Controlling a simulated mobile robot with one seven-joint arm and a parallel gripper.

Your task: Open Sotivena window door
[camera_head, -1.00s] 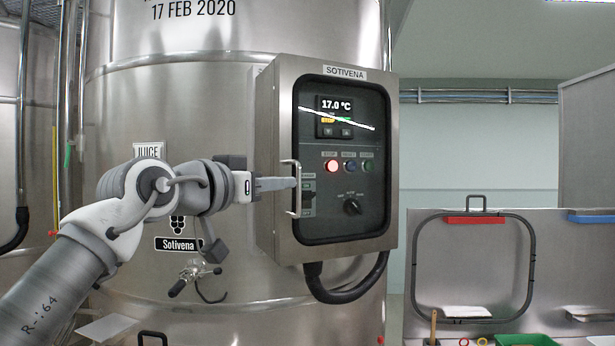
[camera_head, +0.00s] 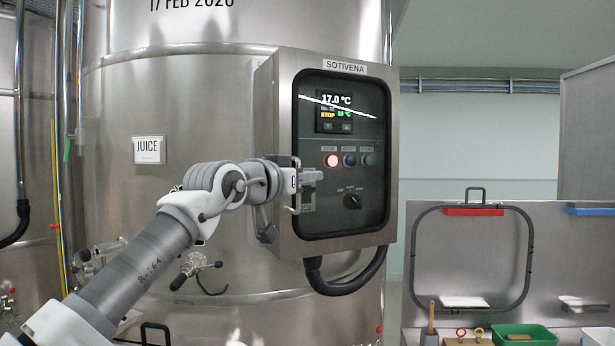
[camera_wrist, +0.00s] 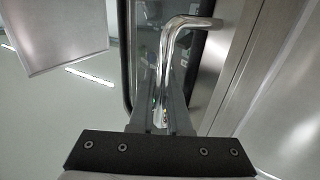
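The Sotivena box (camera_head: 265,130) is a steel control cabinet on a large vat. Its dark glass window door (camera_head: 342,215) lies flush in the front and looks shut. A chrome bar handle (camera_head: 297,168) stands upright at the door's left edge; its bent end also shows in the wrist view (camera_wrist: 190,22). My gripper (camera_head: 312,177) is at the handle, its fingers reaching across the door's left side. In the wrist view my gripper's fingers (camera_wrist: 163,100) are close together with the bar between them. The lower handle is partly hidden by the gripper.
A black hose (camera_head: 345,286) loops below the box. A valve (camera_head: 195,265) sticks out of the vat at lower left. A steel panel (camera_head: 450,270) with a green bin (camera_head: 525,332) stands to the right. The space before the door is clear.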

